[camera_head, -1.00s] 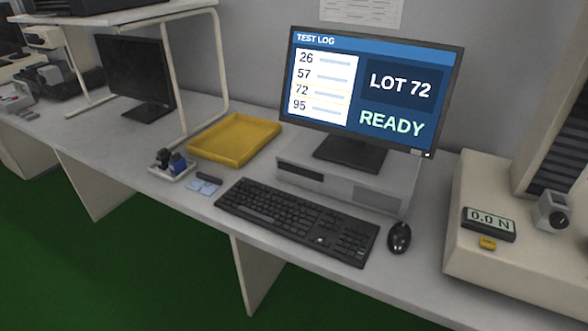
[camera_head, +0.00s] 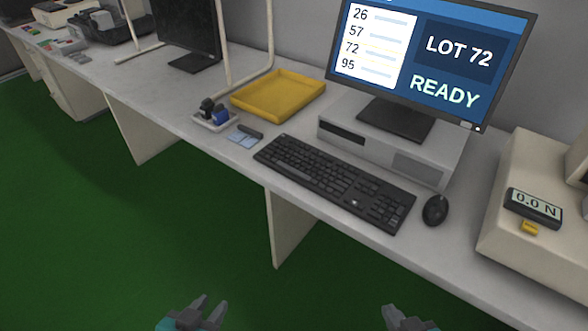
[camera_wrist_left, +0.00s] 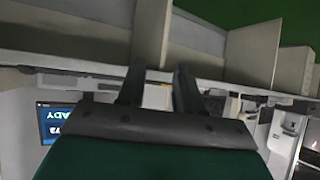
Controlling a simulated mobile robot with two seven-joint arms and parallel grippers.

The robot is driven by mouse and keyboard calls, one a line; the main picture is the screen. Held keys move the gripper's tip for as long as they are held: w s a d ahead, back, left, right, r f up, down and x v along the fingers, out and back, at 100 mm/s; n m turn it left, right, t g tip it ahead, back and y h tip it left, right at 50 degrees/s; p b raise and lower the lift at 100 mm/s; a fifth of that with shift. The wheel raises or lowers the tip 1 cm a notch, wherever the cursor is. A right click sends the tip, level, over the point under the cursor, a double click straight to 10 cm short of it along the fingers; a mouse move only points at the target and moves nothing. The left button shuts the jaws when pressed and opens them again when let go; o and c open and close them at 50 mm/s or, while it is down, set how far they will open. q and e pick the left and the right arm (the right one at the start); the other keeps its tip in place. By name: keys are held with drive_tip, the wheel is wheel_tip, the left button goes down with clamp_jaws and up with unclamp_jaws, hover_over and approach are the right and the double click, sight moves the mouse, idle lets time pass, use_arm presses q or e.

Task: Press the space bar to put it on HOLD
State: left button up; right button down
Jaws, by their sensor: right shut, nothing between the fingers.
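The black keyboard (camera_head: 325,180) lies on the grey desk in front of the computer case. Its space bar is on the near edge row, too small to make out clearly. The monitor (camera_head: 435,60) above it reads LOT 72 and READY. My left gripper (camera_head: 213,301) is at the bottom of the head view, in front of the desk and well short of the keyboard. In the left wrist view its two fingers (camera_wrist_left: 160,72) stand apart with nothing between them. My right gripper (camera_head: 398,312) is at the bottom edge, right of the left one, shut and empty, away from the keyboard.
A mouse (camera_head: 435,209) lies right of the keyboard. A beige machine with a 0.0 N display (camera_head: 533,206) stands further right. A yellow tray (camera_head: 279,95), a small white tray of parts (camera_head: 215,120) and blue notes (camera_head: 241,139) are to the left. The desk's front edge is clear.

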use_arm(q)
clamp_jaws()
idle(1.4)
